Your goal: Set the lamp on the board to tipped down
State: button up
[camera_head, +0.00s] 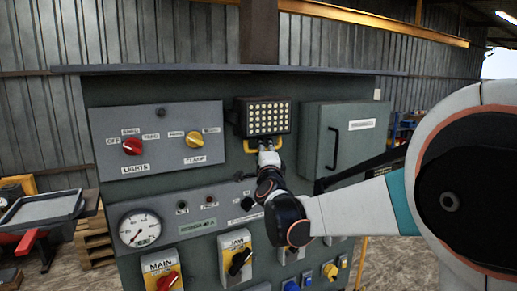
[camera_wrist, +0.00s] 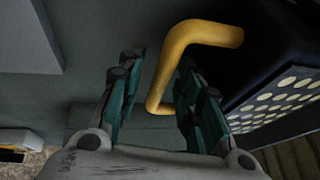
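The lamp (camera_head: 266,117) is a dark box with a grid of pale round lights, mounted at the top middle of the board (camera_head: 235,87). Its face points outward in the head view. A yellow handle (camera_head: 247,146) hangs along its lower edge; the handle also shows large in the wrist view (camera_wrist: 194,33). My gripper (camera_head: 267,150) is at the handle, just below the lamp. In the wrist view my gripper's two fingers (camera_wrist: 160,66) stand apart with part of the handle between them. A gap shows on the left finger's side; the right finger overlaps the handle, so contact is unclear.
The lights and clamp panel (camera_head: 160,160) is left of the lamp. A grey cabinet (camera_head: 345,155) with a black handle is at its right. Below are a gauge (camera_head: 140,228) and several switches. A cart (camera_head: 42,210) and pallets (camera_head: 93,240) stand left of the board.

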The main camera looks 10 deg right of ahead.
jog(key=shift+w, duration=0.15)
jog(key=shift+c, duration=0.5)
grip_shut()
jog(key=shift+w+a+r+b, duration=0.1)
jog(key=shift+w+a+b, duration=0.1)
jog(key=shift+w+b, duration=0.35)
jog(key=shift+w+a+r+b, duration=0.1)
jog(key=shift+w+a+b, duration=0.1)
jog(key=shift+w, duration=0.55)
jog(key=shift+o, duration=0.5)
grip_release()
jog(key=v, duration=1.2)
jog(key=shift+s, duration=0.1)
